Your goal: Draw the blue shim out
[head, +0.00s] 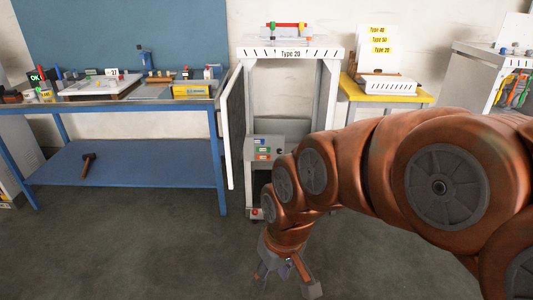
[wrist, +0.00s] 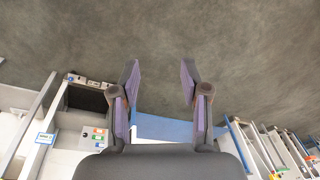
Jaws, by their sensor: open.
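My gripper (head: 286,280) hangs low over the bare floor in the head view, in front of the white Type 20 dispenser frame (head: 334,100). In the wrist view its two fingers stand wide apart with nothing between them, so my gripper (wrist: 160,82) is open and empty. I cannot pick out a blue shim for certain in either view. The Type 20 frame has a top tray with a red bar and green ends (head: 285,25). Its lower part carries a panel of coloured buttons (head: 264,149). My arm hides part of the frame's lower right.
A blue workbench (head: 120,105) with small tools and fixtures stands at left, with a hammer (head: 88,160) on its lower shelf. A yellow-topped table (head: 390,96) holds a white box with Type labels. A cabinet (head: 480,75) stands far right. The floor in front is clear.

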